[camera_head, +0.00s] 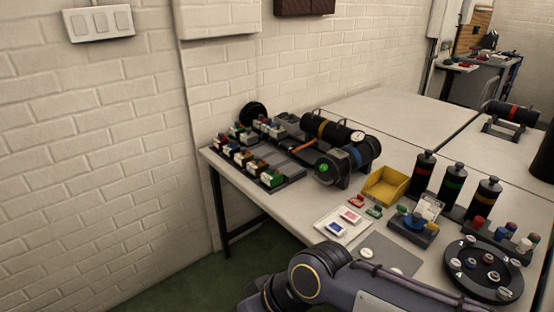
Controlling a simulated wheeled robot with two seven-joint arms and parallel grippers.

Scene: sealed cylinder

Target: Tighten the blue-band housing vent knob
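The blue-band housing (369,148) is a dark cylinder lying on its side on the table, with a blue ring near its middle. A small green round part (323,167) shows on its near left end; I cannot tell whether this is the vent knob or how tight it is. One of my arms crosses the bottom of the view, in front of the table. Neither gripper is in view.
A yellow bin (386,186) stands right of the housing. A white tray (329,223) with small coloured parts lies nearer. Upright banded bottles (453,187) and a black round carousel (487,282) stand at right. Racks of coloured blocks (243,160) are at left.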

